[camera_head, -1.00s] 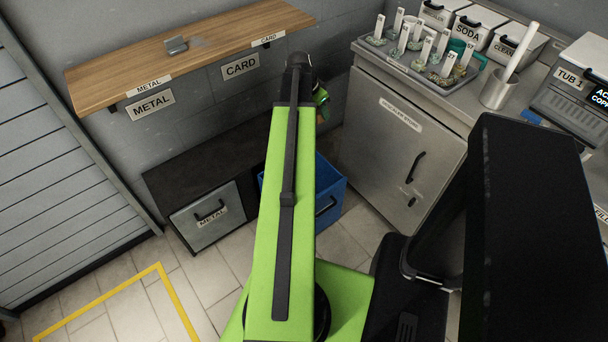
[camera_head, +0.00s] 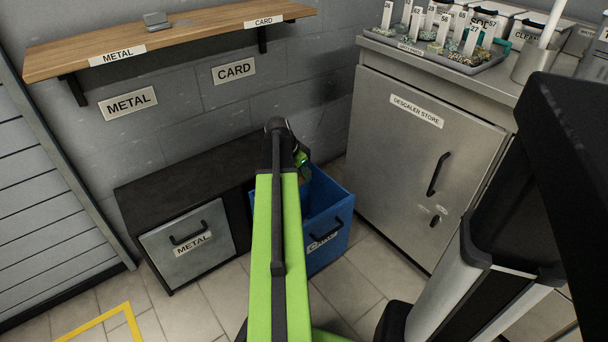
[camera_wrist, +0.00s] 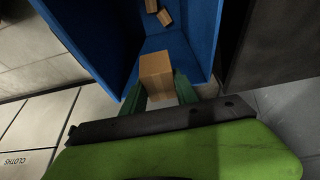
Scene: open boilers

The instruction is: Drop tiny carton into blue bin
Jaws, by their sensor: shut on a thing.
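A small brown carton (camera_wrist: 157,72) sits between the two green fingers of my gripper (camera_wrist: 159,88) in the wrist view. My gripper is shut on it. The carton is held at the blue bin's near edge and overlaps the opening in that view; its exact height above the bin is unclear. The blue bin (camera_head: 334,236) stands on the floor below the CARD sign, partly hidden by my arm in the head view. Its blue inner wall (camera_wrist: 194,32) shows in the wrist view. In the head view the carton is hidden.
Two small brown pieces (camera_wrist: 165,17) lie inside the bin. A dark cabinet with a METAL drawer (camera_head: 187,238) stands left of it. A steel descaler cabinet (camera_head: 420,150) stands to the right. A wooden shelf (camera_head: 180,35) hangs above. Tiled floor lies in front.

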